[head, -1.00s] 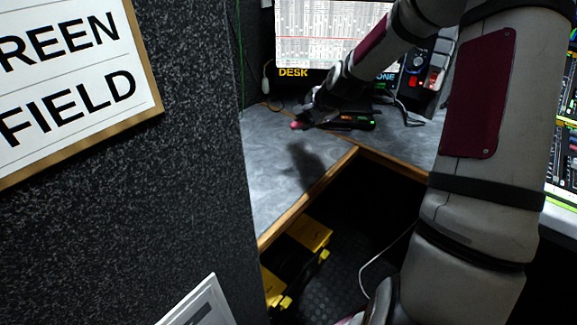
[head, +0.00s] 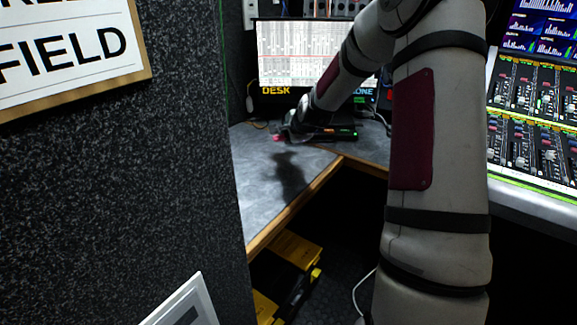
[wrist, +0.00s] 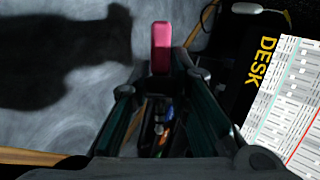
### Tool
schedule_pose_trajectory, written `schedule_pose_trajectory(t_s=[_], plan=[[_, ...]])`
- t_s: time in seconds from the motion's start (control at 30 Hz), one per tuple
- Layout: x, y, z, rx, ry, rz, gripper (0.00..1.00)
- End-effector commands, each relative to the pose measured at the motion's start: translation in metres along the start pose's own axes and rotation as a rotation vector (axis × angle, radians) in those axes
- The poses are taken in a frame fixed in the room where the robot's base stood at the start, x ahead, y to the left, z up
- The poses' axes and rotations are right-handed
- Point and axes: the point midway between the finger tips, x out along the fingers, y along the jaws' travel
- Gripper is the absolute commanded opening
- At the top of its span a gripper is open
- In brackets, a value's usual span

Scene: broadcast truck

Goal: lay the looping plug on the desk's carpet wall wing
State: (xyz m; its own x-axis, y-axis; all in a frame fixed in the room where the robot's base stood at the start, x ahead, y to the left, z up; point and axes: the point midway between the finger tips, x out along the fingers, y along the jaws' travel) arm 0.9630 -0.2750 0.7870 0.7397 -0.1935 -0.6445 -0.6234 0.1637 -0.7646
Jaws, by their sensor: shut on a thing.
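The looping plug appears as a pink, rounded block (wrist: 161,48) in the wrist view, sticking out between my fingertips. In the head view it is a small pink spot (head: 277,138) at the tip of my gripper (head: 288,133). My gripper (wrist: 160,82) is shut on it and holds it over the desk wing (head: 252,180), a grey surface with a wooden front edge, towards its back. A dark shadow of my arm falls on the wing. The speckled dark carpet wall (head: 150,160) stands along the wing's left side. The plug's far end and any contact with the desk cannot be told.
A flat black device (head: 330,133) with small lights lies right of my gripper, below a monitor (head: 290,55) labelled DESK. A mixing console (head: 535,120) is at the right. Yellow-lidded cases (head: 290,250) sit under the desk. The wing's front part is clear.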

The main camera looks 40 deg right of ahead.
Motion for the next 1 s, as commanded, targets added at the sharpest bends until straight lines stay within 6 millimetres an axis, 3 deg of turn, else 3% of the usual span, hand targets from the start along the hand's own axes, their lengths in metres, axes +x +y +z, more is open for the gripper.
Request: schedule_pose_trajectory(t_s=[0.3, 0.63, 0.67, 0.7, 1.0], plan=[[0.025, 0.029, 0.000, 0.000, 0.000, 0.000, 0.00], [0.026, 0.032, 0.000, 0.000, 0.000, -0.001, 0.00], [0.026, 0.032, 0.000, 0.000, 0.000, 0.000, 0.20], [0.026, 0.032, 0.000, 0.000, 0.000, 0.000, 0.29], [0.026, 0.031, 0.000, 0.000, 0.000, 0.000, 0.31]])
